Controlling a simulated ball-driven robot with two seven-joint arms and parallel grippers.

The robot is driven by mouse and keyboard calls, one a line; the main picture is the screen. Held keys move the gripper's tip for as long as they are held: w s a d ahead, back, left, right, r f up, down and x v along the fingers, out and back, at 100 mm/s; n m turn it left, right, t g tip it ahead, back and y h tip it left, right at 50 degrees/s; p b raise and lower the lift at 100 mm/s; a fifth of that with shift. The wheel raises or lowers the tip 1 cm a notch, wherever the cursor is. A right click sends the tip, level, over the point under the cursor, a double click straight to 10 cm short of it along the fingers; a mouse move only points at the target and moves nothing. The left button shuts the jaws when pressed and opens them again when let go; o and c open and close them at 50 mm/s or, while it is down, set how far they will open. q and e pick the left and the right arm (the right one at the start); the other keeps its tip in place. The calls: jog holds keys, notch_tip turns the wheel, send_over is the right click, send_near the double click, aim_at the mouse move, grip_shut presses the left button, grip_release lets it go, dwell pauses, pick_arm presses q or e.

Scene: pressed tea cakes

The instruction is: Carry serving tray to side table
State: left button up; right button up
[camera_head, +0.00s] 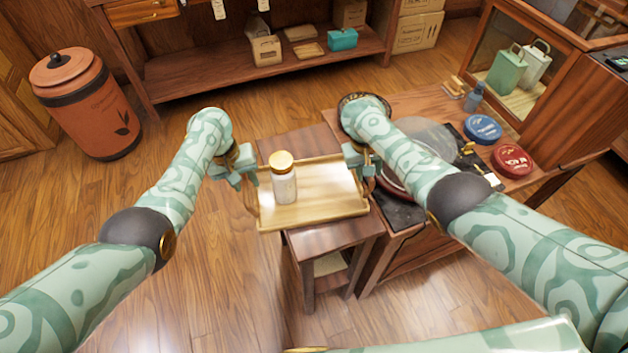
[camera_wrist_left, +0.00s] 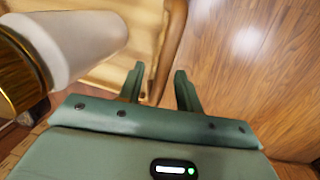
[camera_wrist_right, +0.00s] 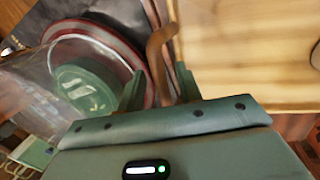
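The wooden serving tray (camera_head: 325,213) is level over the small side table (camera_head: 333,236), its left end overhanging the table's left edge. I see no clear gap under it. A white jar with a gold lid (camera_head: 284,182) stands upright on its left part. My left gripper (camera_head: 236,180) is at the tray's left end; in the left wrist view its open fingers (camera_wrist_left: 160,88) straddle the wooden handle (camera_wrist_left: 171,40), with space beside it. My right gripper (camera_head: 362,165) is at the right end; in the right wrist view its open fingers (camera_wrist_right: 158,88) straddle the other handle (camera_wrist_right: 156,58).
A larger table on the right holds a glass disc (camera_head: 428,136), blue tin (camera_head: 483,129), red tin (camera_head: 512,160) and a glass-fronted cabinet (camera_head: 520,65). A terracotta bin (camera_head: 88,105) stands at left. A low shelf (camera_head: 215,75) runs along the back. The left floor is clear.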

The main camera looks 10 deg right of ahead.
pick_arm(q)
jog(key=shift+r, duration=0.1)
pick_arm(e)
jog(key=shift+a+r, duration=0.1)
pick_arm(q)
notch_tip(320, 180, up, 12)
jog(key=a, duration=0.2)
jog(key=shift+a+f, duration=0.15)
jog(key=shift+f, duration=0.1)
pick_arm(e)
notch_tip(320, 180, up, 12)
jog(key=a, duration=0.2)
jog(key=shift+f, duration=0.25)
jog(key=shift+a+f, duration=0.1)
